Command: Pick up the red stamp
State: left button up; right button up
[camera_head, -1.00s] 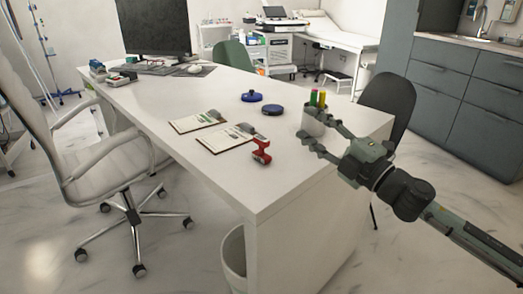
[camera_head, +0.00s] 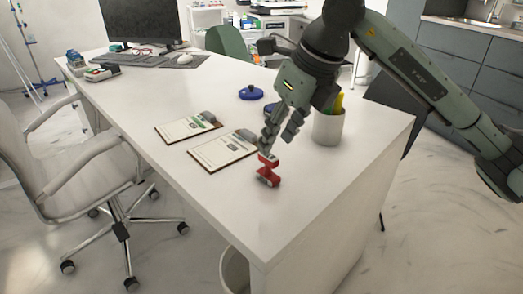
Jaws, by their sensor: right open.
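The red stamp (camera_head: 268,171) stands on the white desk (camera_head: 220,185), near the front right part of the top and beside the nearer clipboard. My right gripper (camera_head: 268,146) points down just above and behind the stamp, with its fingertips close to the stamp's top. Its jaws are open and seem to hold nothing. I cannot tell whether a fingertip touches the stamp. My left gripper is not in view.
Two clipboards (camera_head: 222,150) lie left of the stamp. A white pen cup (camera_head: 328,127) stands right of my gripper. A blue round object (camera_head: 250,93) lies behind; another is partly hidden. The front desk top is clear.

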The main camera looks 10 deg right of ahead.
aim_at(271, 156)
jog(key=shift+w+a+f, duration=0.1)
jog(key=shift+w, duration=0.25)
jog(key=shift+w+f, duration=0.1)
jog(key=shift+f, duration=0.2)
jog(key=shift+a+f, duration=0.25)
jog(key=shift+f, duration=0.55)
jog(key=x, duration=0.5)
jog(key=shift+s+f+p, duration=0.1)
jog(key=shift+s+p, duration=0.1)
jog(key=shift+p, duration=0.1)
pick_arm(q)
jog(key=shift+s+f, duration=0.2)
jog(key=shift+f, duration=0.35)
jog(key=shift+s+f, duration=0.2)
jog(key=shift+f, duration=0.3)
pick_arm(e)
jog(key=shift+d, duration=0.1)
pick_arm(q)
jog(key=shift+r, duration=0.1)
pick_arm(e)
jog(key=shift+c, duration=0.6)
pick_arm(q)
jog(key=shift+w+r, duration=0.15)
pick_arm(e)
grip_shut()
